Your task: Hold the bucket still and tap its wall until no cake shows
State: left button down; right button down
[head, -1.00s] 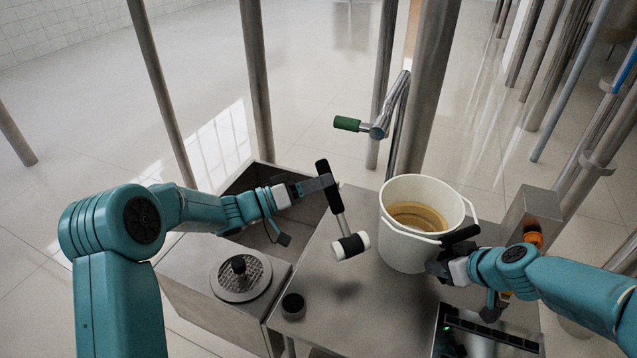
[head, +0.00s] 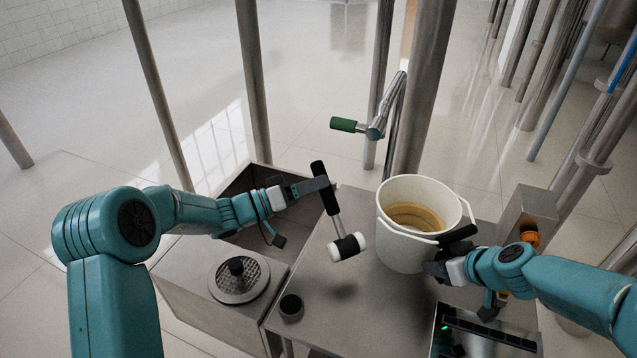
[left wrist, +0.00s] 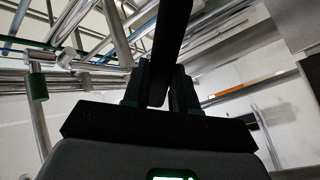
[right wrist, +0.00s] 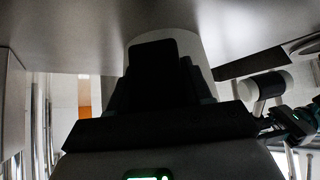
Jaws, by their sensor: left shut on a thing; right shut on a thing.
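The cream bucket (head: 402,240) stands upright on the steel table, with a tan-brown ring of cake (head: 415,214) showing inside it. My right gripper (head: 446,262) is shut on the bucket's black grip (head: 458,234) at its right side. In the right wrist view the dark grip (right wrist: 155,65) stands before the pale bucket wall (right wrist: 185,38). My left gripper (head: 308,187) is shut on the black handle of a mallet (head: 325,186). The mallet's white-ended head (head: 347,247) hangs left of the bucket, apart from its wall. The handle (left wrist: 172,35) also shows in the left wrist view.
A steel table (head: 345,310) carries the bucket, with clear room at its front. A round perforated lid (head: 238,277) and a small black knob (head: 290,305) lie to the left. A green-handled lever (head: 345,124) and upright posts stand behind. A dark tray (head: 485,335) is at front right.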

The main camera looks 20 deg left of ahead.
pick_arm(q)
jog(key=shift+d, duration=0.1)
jog(key=f+x, duration=0.1)
jog(key=x, duration=0.4)
jog(key=r+v, duration=0.1)
jog(key=v, duration=0.6)
jog(key=shift+a, duration=0.25)
jog(key=shift+s, duration=0.1)
dwell(0.8)
jog(key=shift+x, duration=2.85)
